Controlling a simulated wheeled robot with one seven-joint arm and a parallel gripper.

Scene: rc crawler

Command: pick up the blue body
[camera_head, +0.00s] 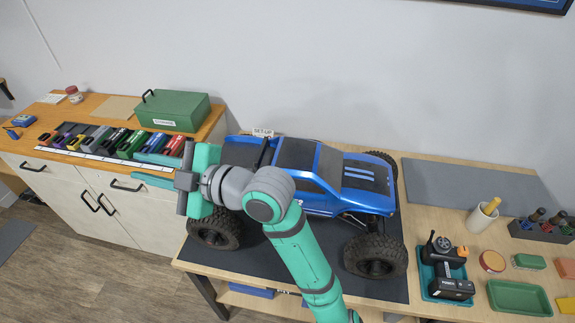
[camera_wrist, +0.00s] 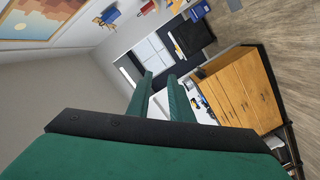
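The blue body (camera_head: 316,165) has black panels on its roof and hood. It sits on the crawler with big black wheels (camera_head: 375,256), on the dark mat of the workbench. My arm crosses in front of the body and hides part of its left side. My gripper (camera_head: 136,166) is open and points left, away from the body, in front of the orange-topped cabinet. The wrist view shows its two green fingers (camera_wrist: 160,76) apart with nothing between them; the body is not in that view.
A green toolbox (camera_head: 174,110) and a row of coloured holders (camera_head: 100,138) stand on the left cabinet. On the right of the bench are a black device in a teal tray (camera_head: 446,268), a white cup (camera_head: 482,217) and a green tray (camera_head: 519,298).

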